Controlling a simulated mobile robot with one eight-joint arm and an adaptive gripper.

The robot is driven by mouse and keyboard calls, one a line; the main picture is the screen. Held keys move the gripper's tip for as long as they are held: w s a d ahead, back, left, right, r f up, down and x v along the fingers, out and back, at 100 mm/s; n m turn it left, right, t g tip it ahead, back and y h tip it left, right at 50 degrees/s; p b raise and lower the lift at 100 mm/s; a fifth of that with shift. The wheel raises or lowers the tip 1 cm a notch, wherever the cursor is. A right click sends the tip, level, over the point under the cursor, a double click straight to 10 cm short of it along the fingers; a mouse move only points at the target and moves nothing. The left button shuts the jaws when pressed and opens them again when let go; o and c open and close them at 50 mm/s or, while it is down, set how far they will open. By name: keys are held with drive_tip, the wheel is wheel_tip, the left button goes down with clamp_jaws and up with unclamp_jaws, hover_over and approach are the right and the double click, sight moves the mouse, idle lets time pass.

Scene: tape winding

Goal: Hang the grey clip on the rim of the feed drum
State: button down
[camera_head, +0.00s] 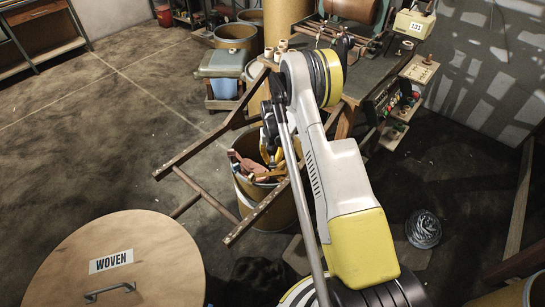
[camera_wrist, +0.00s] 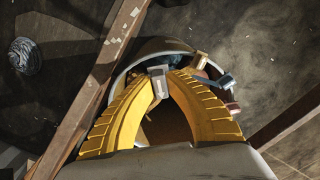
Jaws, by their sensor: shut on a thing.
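My gripper (camera_wrist: 158,84) is shut on the grey clip (camera_wrist: 157,76), a small pale block between the tips of its yellow fingers in the wrist view. Below it is an open drum with a light rim (camera_wrist: 130,62); the clip appears in front of the drum's far side, and I cannot tell whether they touch. In the head view this drum (camera_head: 268,215) stands under my arm, with reddish and other pieces at its mouth. No label shows on it, so I cannot confirm it is the feed drum. The clip cannot be made out in the head view.
A wooden frame (camera_head: 186,180) stands close around the drum, and its beam (camera_wrist: 100,80) crosses the wrist view. A round lid marked WOVEN (camera_head: 150,248) is at front left. Other drums (camera_head: 236,36) stand behind. Floor at left is clear.

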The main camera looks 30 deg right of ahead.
wheel_tip(320, 180, down, 10)
drive_tip(key=b, duration=0.4)
drive_tip(key=shift+f, duration=1.5)
drive_tip(key=c, duration=1.4)
unclamp_jaws()
